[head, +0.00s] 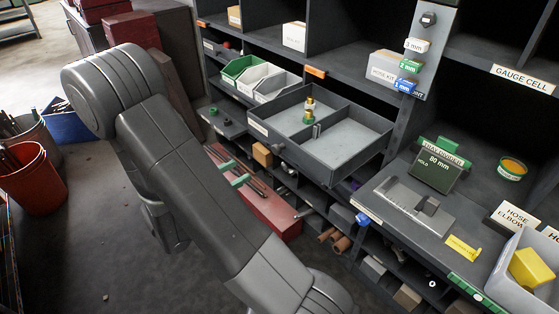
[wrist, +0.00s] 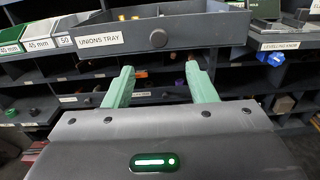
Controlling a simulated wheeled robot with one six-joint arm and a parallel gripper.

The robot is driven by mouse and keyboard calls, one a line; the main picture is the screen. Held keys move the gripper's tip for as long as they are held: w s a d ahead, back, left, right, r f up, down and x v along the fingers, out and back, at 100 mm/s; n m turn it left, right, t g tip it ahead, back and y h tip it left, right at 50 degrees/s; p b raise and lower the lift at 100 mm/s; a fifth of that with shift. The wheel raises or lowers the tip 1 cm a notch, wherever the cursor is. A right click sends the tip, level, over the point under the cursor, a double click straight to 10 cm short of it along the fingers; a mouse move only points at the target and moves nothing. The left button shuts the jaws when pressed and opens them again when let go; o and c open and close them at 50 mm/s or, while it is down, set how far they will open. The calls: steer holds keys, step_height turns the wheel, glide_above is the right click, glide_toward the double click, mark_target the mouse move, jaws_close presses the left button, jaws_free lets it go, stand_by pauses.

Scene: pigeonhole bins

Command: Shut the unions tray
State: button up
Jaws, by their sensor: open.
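The unions tray (head: 335,157) is a dark grey drawer pulled out from the pigeonhole bins, with a divider inside. It holds a few small fittings, one yellow and green and one grey.
Green and white bins (head: 256,78) stand left of the tray. A grey levelling device (head: 405,204) and a green feeler box (head: 440,165) sit on the shelf to the right. A long red box (head: 262,200) lies low beneath. A red bucket (head: 35,178) stands at far left.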

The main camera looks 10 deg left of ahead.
mark_target(274, 151)
steer(key=x, duration=1.3)
steer(key=shift+w+d+p, duration=0.15)
steer(key=shift+w+p, duration=0.15)
steer(key=shift+p, duration=0.1)
jaws_close()
